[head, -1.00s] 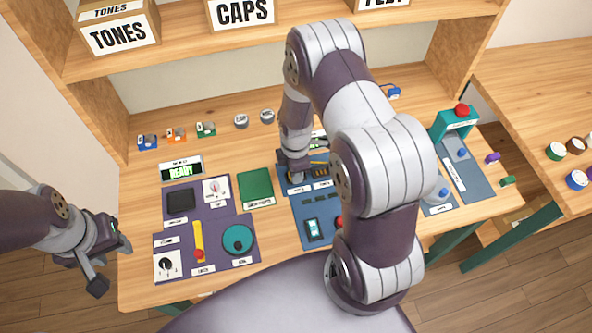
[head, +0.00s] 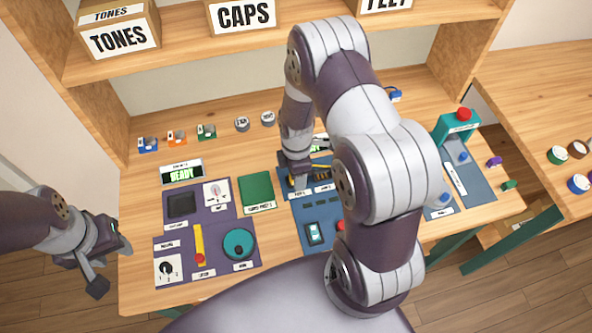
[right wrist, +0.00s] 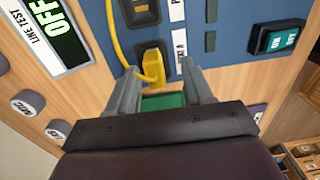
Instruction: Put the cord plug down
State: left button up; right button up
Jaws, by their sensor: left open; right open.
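In the right wrist view a yellow cord plug (right wrist: 153,66) with a yellow cord stands at a dark socket on the blue panel (right wrist: 195,12). My right gripper (right wrist: 160,82) is open, with its two grey fingers on either side of the plug's near end; I cannot tell whether they touch it. In the head view my right gripper (head: 295,180) is over the blue mat, and my arm hides much of the plug area. My left gripper (head: 112,255) is open and empty, off the table's left edge.
A line test display reading OFF (right wrist: 52,30) and a rocker switch (right wrist: 278,38) flank the panel in the right wrist view. A purple mat (head: 215,258) with several controls lies at left. Shelf boxes (head: 120,38) stand above the table.

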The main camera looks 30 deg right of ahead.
notch_tip(320, 180, up, 11)
jog(key=s+a+r+m+t, duration=0.1)
jog(key=s+a+r+m, duration=0.1)
jog(key=m, duration=0.5)
jog(key=s+a+r+m, duration=0.3)
jog(key=s+m, duration=0.3)
jog(key=m, duration=0.2)
jog(key=shift+s+r+t, duration=0.2)
jog(key=shift+r+t, duration=0.2)
jog(key=shift+r, duration=0.1)
